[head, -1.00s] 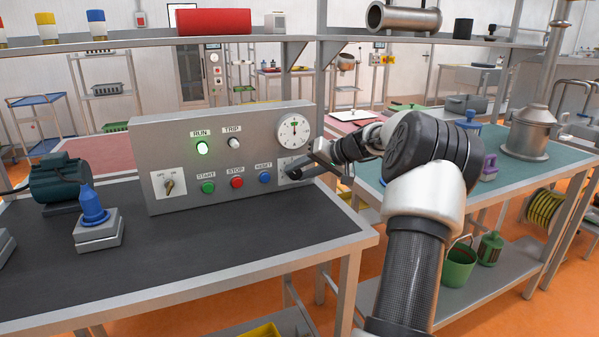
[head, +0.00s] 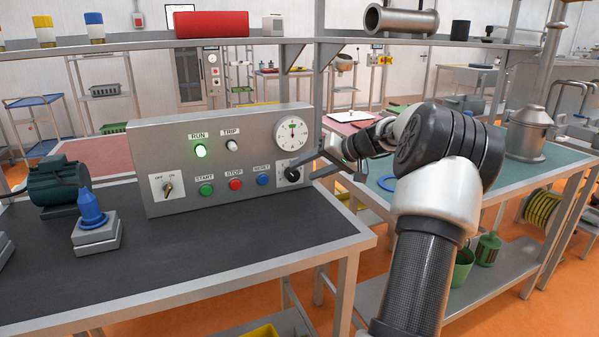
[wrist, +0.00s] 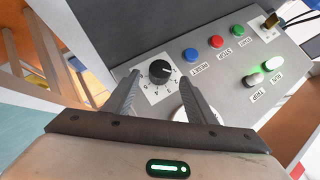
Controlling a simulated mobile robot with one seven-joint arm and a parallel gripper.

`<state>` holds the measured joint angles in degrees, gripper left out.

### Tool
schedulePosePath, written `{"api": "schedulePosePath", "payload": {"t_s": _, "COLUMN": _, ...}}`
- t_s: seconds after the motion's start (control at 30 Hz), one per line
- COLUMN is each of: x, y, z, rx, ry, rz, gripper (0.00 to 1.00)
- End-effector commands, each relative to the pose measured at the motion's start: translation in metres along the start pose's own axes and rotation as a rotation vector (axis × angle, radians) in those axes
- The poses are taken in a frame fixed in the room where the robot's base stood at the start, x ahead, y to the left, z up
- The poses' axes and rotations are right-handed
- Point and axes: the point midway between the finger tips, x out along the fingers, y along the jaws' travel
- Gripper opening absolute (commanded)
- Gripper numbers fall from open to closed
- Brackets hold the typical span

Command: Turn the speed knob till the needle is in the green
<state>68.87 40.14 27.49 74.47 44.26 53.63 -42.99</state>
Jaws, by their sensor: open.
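The speed knob (head: 292,174) is a black round knob on a white scale plate at the lower right of the grey control panel. In the wrist view the knob (wrist: 160,70) shows between and just beyond my fingertips, with no finger seen touching it. My gripper (head: 302,170) is open and empty, reaching in from the right; its two fingers also show in the wrist view (wrist: 160,80). The round white dial (head: 281,141) sits above the knob. It has a green patch near its top; the needle seems to point upward near it, but is too small to read surely.
The panel (head: 170,150) also carries a lit green RUN lamp (head: 200,151), a TRIP lamp (head: 232,145), START, STOP and RESET buttons, and an off/on switch (head: 168,188). A blue-topped block (head: 97,236) and a motor (head: 58,183) stand left. The dark bench front is clear.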

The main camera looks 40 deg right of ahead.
Motion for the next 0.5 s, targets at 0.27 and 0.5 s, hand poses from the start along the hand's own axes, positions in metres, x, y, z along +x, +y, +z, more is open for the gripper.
{"api": "schedulePosePath", "payload": {"t_s": 0.27, "x": -0.072, "y": 0.000, "z": -0.001, "rx": 0.001, "ry": 0.002, "rz": 0.003, "gripper": 0.51}}
{"api": "schedulePosePath", "payload": {"t_s": 0.5, "x": -0.115, "y": 0.000, "z": -0.001, "rx": 0.000, "ry": 0.001, "rz": 0.002, "gripper": 0.51}}
